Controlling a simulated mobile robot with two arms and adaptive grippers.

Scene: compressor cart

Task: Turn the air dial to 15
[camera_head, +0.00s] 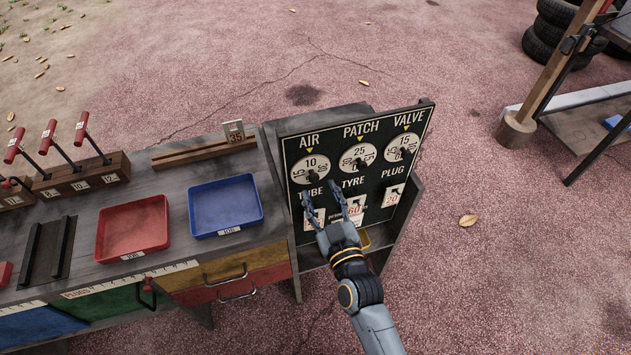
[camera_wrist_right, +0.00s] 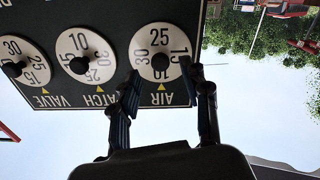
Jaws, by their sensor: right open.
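The air dial (camera_head: 301,171) is a white disc with a dark knob, at the top left of a black board (camera_head: 288,150). In the head view, 10 stands under its yellow pointer. My right gripper (camera_head: 322,191) is open and empty, its fingers pointing up toward the board just below the air dial. In the right wrist view, which is upside down, the air dial (camera_wrist_right: 150,40) and its knob (camera_wrist_right: 160,62) show between the two fingertips (camera_wrist_right: 163,72). I cannot tell how far the fingertips are from the knob. My left gripper is not in view.
Beside the air dial are the patch dial (camera_head: 350,165), at 25, and the valve dial (camera_head: 397,155), at 15. Several white number cards hang below. To the left, a bench carries a blue tray (camera_head: 194,232), a red tray (camera_head: 164,205) and red-handled levers (camera_head: 48,130).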

